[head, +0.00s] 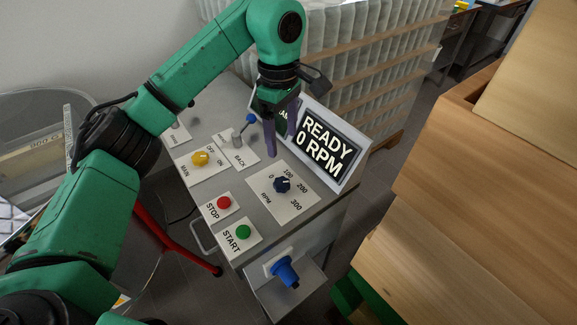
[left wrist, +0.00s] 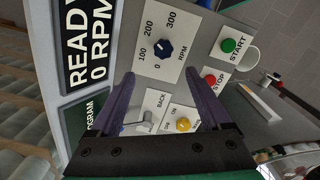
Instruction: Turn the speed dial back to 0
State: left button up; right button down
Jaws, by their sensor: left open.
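The speed dial is a dark blue knob (head: 282,185) on a white RPM plate marked 0, 100, 200 and 300. It also shows in the left wrist view (left wrist: 164,49), ahead of the fingertips. Its pointer is too small to read surely. The display (head: 322,146) behind it reads READY, 0 RPM. My left gripper (head: 281,140) is open and empty, above the panel and just behind the dial, beside the display. Its two purple fingers (left wrist: 160,80) point down towards the panel, apart from the dial. My right gripper is not in view.
Near the dial are a red stop button (head: 224,202), a green start button (head: 243,232), a yellow main switch (head: 200,158) and a blue-tipped lever (head: 250,119). Wooden boxes (head: 500,170) stand at right.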

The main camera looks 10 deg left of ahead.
aim_at(283, 182)
pick_arm(q)
jog(key=f, duration=0.4)
jog(key=f+p, duration=0.1)
jog(key=f, duration=0.8)
jog(key=shift+s+f+p, duration=0.1)
jog(key=shift+s+p, duration=0.2)
jog(key=shift+s, duration=0.05)
jog(key=shift+f, duration=0.45)
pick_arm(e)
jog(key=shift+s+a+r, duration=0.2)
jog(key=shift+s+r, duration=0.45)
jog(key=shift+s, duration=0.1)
pick_arm(q)
jog(key=shift+c, duration=0.3)
grip_shut()
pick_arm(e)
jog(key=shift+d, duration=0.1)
